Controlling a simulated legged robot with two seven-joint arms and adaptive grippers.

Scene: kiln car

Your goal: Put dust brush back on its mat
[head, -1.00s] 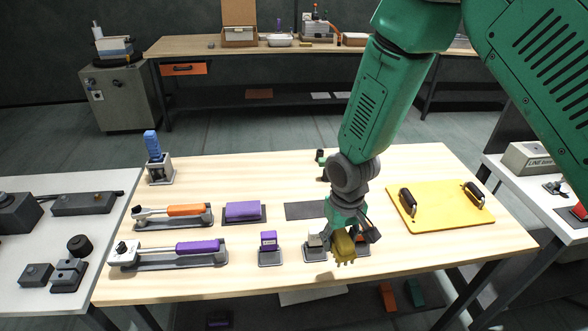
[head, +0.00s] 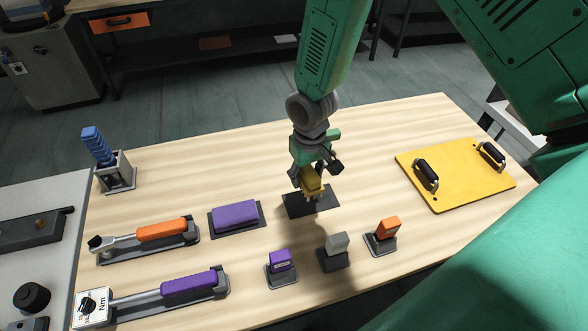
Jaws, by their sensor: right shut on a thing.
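The dust brush (head: 311,183) is yellow, with prong-like tips pointing down. My right gripper (head: 313,176) is shut on it from above, and its fingers hide part of the brush. The brush is over the flat dark grey mat (head: 294,210) in the middle of the table and covers part of it. I cannot tell whether its lower tips touch the mat. My left gripper is not in view.
A purple block (head: 235,215) lies on its own mat to the left. Small purple (head: 280,261), grey (head: 337,244) and orange (head: 388,228) blocks stand in holders in front. A yellow plate (head: 453,178) with two black handles lies right. Two wrenches rest at left.

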